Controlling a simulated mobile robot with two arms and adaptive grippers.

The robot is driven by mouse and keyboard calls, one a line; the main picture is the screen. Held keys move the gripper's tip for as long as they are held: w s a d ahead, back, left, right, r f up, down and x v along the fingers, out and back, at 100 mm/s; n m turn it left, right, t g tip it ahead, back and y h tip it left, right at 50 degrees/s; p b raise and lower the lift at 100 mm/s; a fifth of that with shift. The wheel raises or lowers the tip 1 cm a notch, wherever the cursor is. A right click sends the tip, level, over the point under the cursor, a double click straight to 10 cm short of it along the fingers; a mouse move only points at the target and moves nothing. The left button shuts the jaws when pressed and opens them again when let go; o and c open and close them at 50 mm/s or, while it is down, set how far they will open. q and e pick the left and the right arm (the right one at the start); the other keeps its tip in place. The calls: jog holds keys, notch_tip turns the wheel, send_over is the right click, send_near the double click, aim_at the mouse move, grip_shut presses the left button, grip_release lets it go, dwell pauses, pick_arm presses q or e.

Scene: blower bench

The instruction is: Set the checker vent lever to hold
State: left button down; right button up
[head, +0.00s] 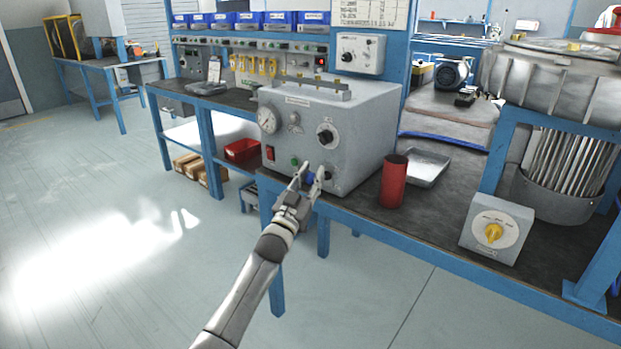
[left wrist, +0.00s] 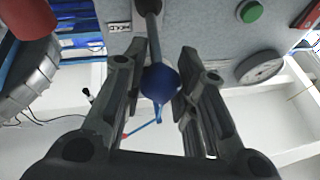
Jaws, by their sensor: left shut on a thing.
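My right gripper is not in view.
A red cylinder (head: 393,181) stands close to the right of the checker, with a metal tray (head: 428,167) behind it. A grey box with a yellow knob (head: 493,232) and a large motor unit (head: 560,150) stand further right. The floor at left is clear.

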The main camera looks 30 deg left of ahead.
pick_arm(q)
jog(key=shift+a+r, duration=0.1)
jog(key=shift+r, duration=0.65)
jog(key=c, duration=1.2)
grip_release()
jog(key=shift+o, duration=0.4)
jog(key=shift+f, duration=0.2)
jog(key=shift+f, duration=0.15)
jog(key=v, duration=1.2)
